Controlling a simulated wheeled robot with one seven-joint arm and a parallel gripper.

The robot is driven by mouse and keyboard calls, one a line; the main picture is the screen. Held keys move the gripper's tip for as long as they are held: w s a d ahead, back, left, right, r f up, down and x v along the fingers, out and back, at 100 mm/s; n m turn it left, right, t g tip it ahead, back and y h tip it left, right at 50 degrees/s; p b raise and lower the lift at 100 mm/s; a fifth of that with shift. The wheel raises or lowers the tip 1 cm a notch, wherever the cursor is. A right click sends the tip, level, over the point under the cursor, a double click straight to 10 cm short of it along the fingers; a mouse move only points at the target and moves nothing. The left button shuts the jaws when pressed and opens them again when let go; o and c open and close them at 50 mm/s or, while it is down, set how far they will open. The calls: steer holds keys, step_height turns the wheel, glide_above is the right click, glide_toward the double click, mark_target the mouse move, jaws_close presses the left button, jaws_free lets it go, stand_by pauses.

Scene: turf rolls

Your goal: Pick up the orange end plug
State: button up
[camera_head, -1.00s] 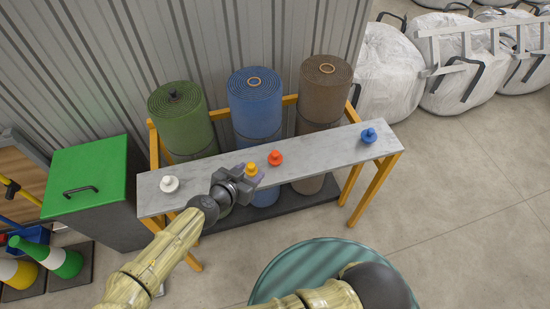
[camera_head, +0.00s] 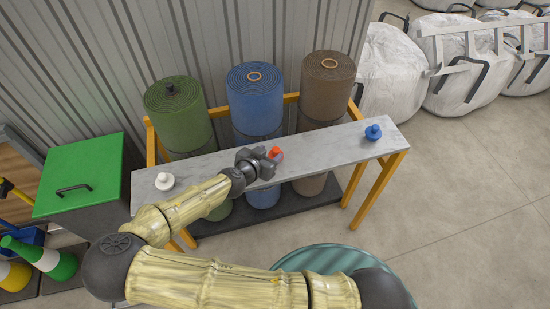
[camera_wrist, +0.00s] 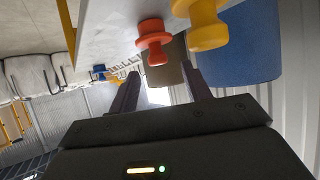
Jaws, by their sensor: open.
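The orange end plug (camera_head: 276,153) stands on the grey shelf (camera_head: 325,150), right beside my gripper. My gripper (camera_head: 268,159) is open and low over the shelf, just left of the plug in the head view, which it partly overlaps. In the wrist view the orange plug (camera_wrist: 154,42) shows beyond the fingertips of my open gripper (camera_wrist: 161,76), with nothing between the fingers. A yellow plug (camera_wrist: 205,25) is close beside it there; in the head view my gripper hides the yellow plug.
A white plug (camera_head: 164,181) stands at the shelf's left end and a blue plug (camera_head: 373,132) at its right end. Green (camera_head: 180,115), blue (camera_head: 255,105) and brown (camera_head: 326,90) rolls stand behind the shelf. A green-lidded bin (camera_head: 80,175) is at left.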

mark_target(274, 152)
steer(key=shift+w, duration=0.15)
steer(key=shift+w+d+f, duration=0.1)
steer(key=shift+d+f, duration=0.1)
steer(key=shift+f, duration=0.05)
steer(key=b+x, duration=0.1)
steer(key=x, duration=0.3)
steer(key=shift+w+d+f+b, duration=0.1)
steer(key=shift+f+b, duration=0.2)
jaws_close()
